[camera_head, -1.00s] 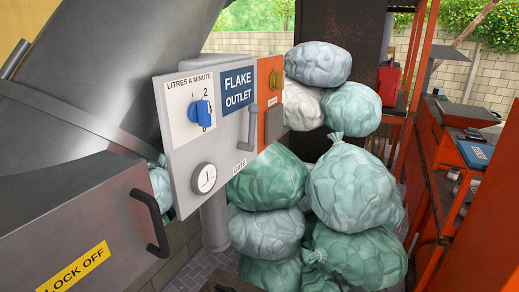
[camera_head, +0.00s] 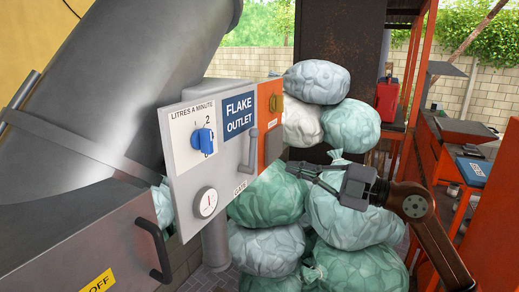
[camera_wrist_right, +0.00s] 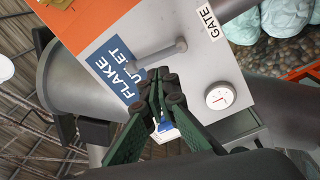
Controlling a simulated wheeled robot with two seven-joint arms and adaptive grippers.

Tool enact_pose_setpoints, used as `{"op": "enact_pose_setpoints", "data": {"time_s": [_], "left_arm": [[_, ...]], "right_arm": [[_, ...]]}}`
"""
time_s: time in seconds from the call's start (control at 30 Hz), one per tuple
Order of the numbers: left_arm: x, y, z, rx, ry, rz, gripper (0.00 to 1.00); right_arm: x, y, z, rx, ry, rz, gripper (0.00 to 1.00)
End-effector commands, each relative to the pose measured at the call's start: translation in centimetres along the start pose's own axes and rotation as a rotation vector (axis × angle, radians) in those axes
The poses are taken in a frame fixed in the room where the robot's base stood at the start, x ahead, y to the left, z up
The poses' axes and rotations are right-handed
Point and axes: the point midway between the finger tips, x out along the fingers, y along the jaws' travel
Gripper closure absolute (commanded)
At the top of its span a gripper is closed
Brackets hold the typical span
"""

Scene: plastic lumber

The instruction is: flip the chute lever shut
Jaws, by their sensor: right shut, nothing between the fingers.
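The grey lever (camera_head: 252,150) stands roughly upright on the flake outlet panel (camera_head: 183,172), above the word GATE and right of the blue sign. It also shows in the right wrist view (camera_wrist_right: 160,54), just beyond the fingertips. My right gripper (camera_head: 300,168) reaches in from the right, in front of the bags, with its fingers pointing left towards the panel. It is shut and empty; a gap shows between it and the lever in the head view. The fingers also show in the right wrist view (camera_wrist_right: 162,84). My left gripper is out of view.
A blue knob (camera_head: 203,140) and a round gauge (camera_head: 205,202) sit on the panel's left part. An orange section (camera_head: 269,105) forms its right end. Stacked bags (camera_head: 345,215) stand behind my right gripper. A grey box with a handle (camera_head: 85,245) juts out at lower left.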

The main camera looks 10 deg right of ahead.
Motion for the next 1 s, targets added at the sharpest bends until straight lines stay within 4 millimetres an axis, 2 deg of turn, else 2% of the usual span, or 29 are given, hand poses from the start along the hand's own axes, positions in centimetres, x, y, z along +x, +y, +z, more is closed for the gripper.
{"op": "enact_pose_setpoints", "data": {"time_s": [0.03,0.1,0.23,0.37,0.73,0.87,1.0], "left_arm": [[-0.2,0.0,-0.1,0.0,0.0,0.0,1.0],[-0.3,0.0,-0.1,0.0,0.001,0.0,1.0],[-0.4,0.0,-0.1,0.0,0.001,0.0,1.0],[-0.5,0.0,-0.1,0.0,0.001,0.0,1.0],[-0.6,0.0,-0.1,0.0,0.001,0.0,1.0],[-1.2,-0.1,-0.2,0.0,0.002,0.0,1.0],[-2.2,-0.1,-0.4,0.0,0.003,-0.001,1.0]], "right_arm": [[-0.3,0.9,-2.5,-0.055,-0.011,-0.023,1.0],[-0.7,1.3,-4.7,-0.102,-0.029,-0.046,1.0],[-1.2,1.8,-6.8,-0.153,-0.058,-0.067,1.0],[-1.3,1.9,-7.4,-0.165,-0.068,-0.074,1.0],[-0.9,1.9,-7.4,-0.164,-0.066,-0.073,1.0],[0.5,1.9,-7.4,-0.163,-0.063,-0.072,1.0],[3.2,1.9,-7.3,-0.163,-0.061,-0.072,1.0]]}}
